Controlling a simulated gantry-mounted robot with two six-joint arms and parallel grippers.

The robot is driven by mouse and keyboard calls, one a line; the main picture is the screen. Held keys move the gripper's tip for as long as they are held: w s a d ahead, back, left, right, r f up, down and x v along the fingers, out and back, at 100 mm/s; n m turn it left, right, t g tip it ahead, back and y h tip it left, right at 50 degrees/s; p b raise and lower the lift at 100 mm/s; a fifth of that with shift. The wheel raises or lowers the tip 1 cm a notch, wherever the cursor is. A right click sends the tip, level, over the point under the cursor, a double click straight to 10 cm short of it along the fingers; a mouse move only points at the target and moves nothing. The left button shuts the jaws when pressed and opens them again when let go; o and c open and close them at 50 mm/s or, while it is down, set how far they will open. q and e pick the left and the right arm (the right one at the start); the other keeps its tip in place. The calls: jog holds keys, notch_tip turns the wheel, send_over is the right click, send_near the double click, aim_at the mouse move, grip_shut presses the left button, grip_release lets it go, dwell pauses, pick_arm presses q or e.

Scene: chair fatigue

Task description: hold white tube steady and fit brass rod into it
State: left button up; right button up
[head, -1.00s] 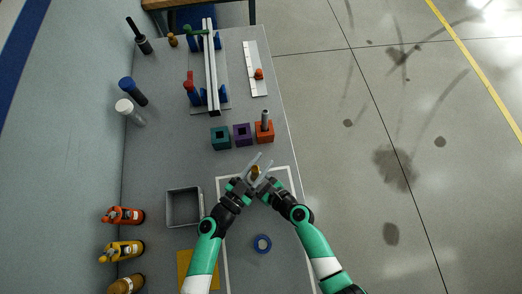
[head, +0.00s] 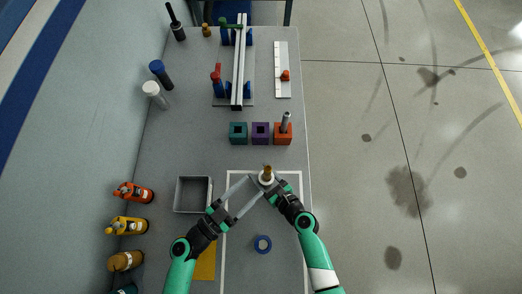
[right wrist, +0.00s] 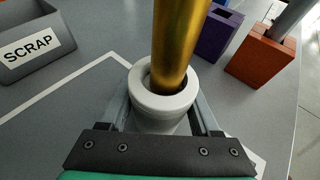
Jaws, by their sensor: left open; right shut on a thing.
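The white tube (right wrist: 165,122) stands between the fingers of my right gripper (right wrist: 163,112), which is shut on it; its thick round rim faces up in the right wrist view. The brass rod (right wrist: 180,42) stands in the tube's mouth, leaning slightly, with a dark gap at the left of the bore. How deep it sits is hidden. In the head view the rod (head: 267,171) rises above the tube at my right gripper (head: 266,181). My left gripper (head: 256,184) is open and empty, its long fingers spread just left of the tube.
Teal (head: 238,133), purple (head: 261,133) and orange (head: 283,133) blocks stand beyond the grippers; a grey rod (head: 286,121) is in the orange one. A grey scrap bin (head: 193,195) is at left.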

pick_arm(q)
jog(key=shift+s+a, duration=0.35)
jog(key=shift+s, duration=0.1)
pick_arm(e)
jog(key=o, duration=1.5)
jog(key=v, duration=1.2)
jog(key=shift+r, duration=0.15)
